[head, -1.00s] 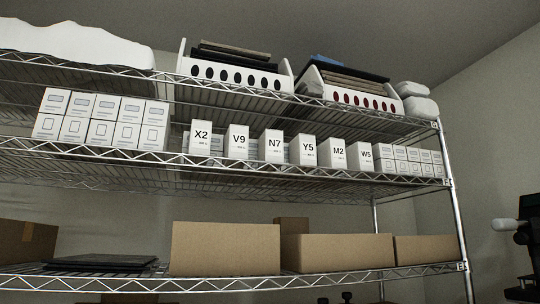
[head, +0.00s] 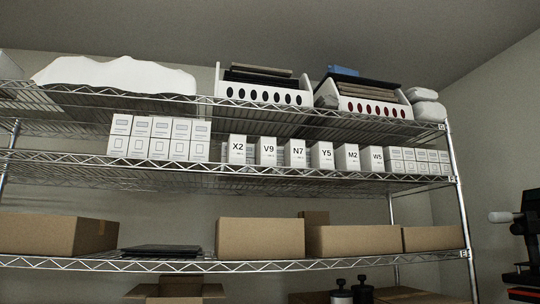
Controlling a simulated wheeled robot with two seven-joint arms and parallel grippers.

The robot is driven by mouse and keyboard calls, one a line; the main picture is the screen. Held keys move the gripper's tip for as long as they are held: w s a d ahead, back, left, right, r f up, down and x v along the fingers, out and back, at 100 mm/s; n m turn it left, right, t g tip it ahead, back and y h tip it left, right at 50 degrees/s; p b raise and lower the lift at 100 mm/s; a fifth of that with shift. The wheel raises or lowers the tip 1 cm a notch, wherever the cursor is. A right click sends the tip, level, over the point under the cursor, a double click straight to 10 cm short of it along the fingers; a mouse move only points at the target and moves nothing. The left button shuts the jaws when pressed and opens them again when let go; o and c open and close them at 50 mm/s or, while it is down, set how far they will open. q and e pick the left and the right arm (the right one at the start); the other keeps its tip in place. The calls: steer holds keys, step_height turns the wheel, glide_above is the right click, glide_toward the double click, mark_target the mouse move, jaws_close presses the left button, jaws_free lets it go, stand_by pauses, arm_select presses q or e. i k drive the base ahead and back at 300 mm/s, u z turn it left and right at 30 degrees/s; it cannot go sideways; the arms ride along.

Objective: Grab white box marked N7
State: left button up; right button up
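The white box marked N7 (head: 296,153) stands upright on the middle wire shelf, in a row of lettered white boxes. The V9 box (head: 266,151) stands to its left and the Y5 box (head: 322,155) to its right, with small gaps between the fronts. The X2 box (head: 237,149), M2 box (head: 347,158) and W5 box (head: 373,159) stand in the same row. Neither of my grippers shows in the head view.
Plain white boxes (head: 160,138) are stacked left of the row, and smaller ones (head: 420,160) stand right. The upper shelf holds white bins (head: 262,92). Cardboard boxes (head: 260,238) sit on the lower shelf. A metal post (head: 459,205) stands at the right. Dark equipment (head: 525,240) is at far right.

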mark_target(295, 154)
steer(key=u, duration=0.7)
steer(key=i, duration=0.65)
steer(key=z, duration=0.5)
